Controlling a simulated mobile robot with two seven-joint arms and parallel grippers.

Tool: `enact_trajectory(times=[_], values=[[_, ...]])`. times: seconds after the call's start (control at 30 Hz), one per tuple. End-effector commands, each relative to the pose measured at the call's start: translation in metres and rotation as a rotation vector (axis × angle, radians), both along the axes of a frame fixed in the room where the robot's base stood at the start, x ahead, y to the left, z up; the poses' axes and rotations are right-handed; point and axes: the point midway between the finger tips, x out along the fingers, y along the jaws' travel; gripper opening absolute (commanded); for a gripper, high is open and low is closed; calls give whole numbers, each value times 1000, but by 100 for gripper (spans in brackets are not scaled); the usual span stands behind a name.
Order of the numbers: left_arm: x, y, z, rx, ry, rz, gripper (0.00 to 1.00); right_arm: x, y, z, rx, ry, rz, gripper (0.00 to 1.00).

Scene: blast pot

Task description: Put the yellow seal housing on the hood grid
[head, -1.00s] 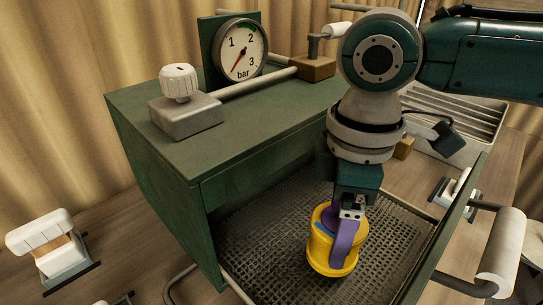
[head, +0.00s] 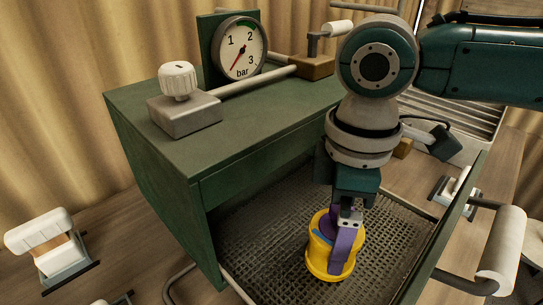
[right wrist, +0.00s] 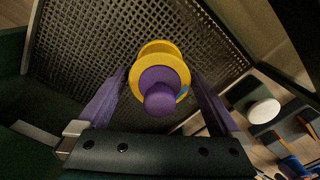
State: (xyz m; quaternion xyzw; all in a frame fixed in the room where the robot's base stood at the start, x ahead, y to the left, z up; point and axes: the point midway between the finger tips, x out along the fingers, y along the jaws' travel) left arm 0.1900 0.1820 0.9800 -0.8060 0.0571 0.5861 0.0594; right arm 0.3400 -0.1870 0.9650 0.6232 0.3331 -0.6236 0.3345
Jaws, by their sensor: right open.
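The yellow seal housing (head: 328,262) stands upright on the hood grid (head: 265,235), inside the pulled-out front of the green hood. It has a purple knob-like centre, seen clearly in the right wrist view (right wrist: 160,70). My right gripper (head: 340,252) is over the housing with its purple fingers pointing down. In the right wrist view its fingers (right wrist: 160,100) are spread apart on either side of the housing, with gaps visible, so it is open. The near finger hides part of the housing in the head view. My left gripper is not in view.
The green hood (head: 160,175) carries a pressure gauge (head: 239,50) and a white knob (head: 178,80) on top. A front panel with a pale handle (head: 503,252) borders the grid at the right. A white-handled clamp (head: 45,242) is on the wooden table at left.

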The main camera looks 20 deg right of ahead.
Motion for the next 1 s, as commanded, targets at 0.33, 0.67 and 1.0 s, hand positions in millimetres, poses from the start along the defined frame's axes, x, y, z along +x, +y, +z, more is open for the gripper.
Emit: enact_trajectory(times=[0.33,0.67,1.0], values=[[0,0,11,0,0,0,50,1,0,77,2,-6,0,100],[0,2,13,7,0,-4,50,0,0,113,0,-1,-1,100],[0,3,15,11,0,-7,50,0,1,115,2,-1,-1,100]])
